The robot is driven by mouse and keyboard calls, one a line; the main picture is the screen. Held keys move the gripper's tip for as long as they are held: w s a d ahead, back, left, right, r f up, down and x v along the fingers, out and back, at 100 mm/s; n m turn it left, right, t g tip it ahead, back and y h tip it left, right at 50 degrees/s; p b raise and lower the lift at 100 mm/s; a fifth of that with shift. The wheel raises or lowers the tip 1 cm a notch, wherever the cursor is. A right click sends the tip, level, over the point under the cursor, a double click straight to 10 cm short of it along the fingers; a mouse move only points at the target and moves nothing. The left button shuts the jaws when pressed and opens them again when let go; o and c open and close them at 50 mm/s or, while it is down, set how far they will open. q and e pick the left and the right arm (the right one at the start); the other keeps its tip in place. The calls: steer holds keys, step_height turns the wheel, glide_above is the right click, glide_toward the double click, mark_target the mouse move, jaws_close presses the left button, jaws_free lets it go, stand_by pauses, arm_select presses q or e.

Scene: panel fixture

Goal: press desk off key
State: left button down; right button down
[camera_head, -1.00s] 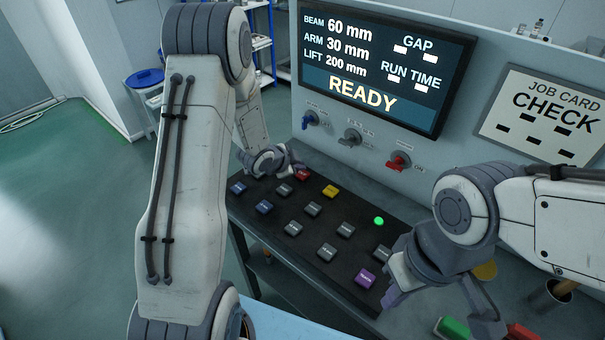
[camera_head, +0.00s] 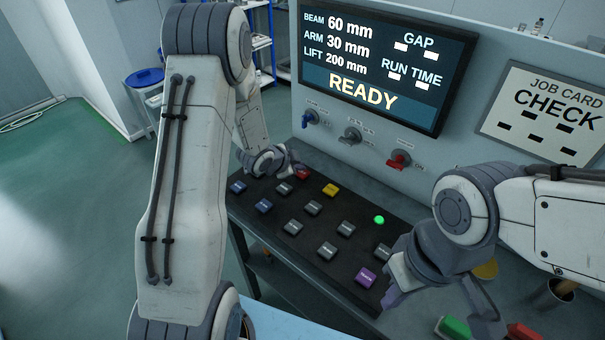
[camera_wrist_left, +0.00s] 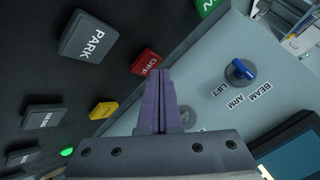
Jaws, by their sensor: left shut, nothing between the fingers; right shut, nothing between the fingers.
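The red OFF key (camera_wrist_left: 146,62) is at the panel's edge in the left wrist view, and it also shows as a small red patch in the head view (camera_head: 302,175), partly covered by my left gripper. My left gripper (camera_head: 297,166) is shut and empty. In the left wrist view its purple fingertips (camera_wrist_left: 162,74) are together right beside the lower right corner of the OFF key. I cannot tell whether they touch it. My right gripper (camera_head: 390,298) is shut at the near right end of the key panel (camera_head: 290,257), close to the purple key (camera_head: 365,277).
A grey PARK key (camera_wrist_left: 88,37), a yellow key (camera_head: 330,190) and a green key (camera_wrist_left: 207,5) are near the OFF key. A blue knob (camera_head: 309,119) and a red knob (camera_head: 399,160) stick out from the upright panel. The screen (camera_head: 385,62) reads READY.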

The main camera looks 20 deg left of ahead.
mark_target(299, 174)
arm_select(q)
steer(key=shift+f+b, duration=0.4)
steer(key=shift+f, duration=0.2)
stand_by(0.6)
steer(key=shift+r, duration=0.1)
steer(key=shift+r+p, duration=0.75)
steer(key=shift+r, duration=0.05)
step_height(299, 174, up, 5)
steer(key=p, duration=0.4)
steer(key=shift+r, duration=0.1)
stand_by(0.7)
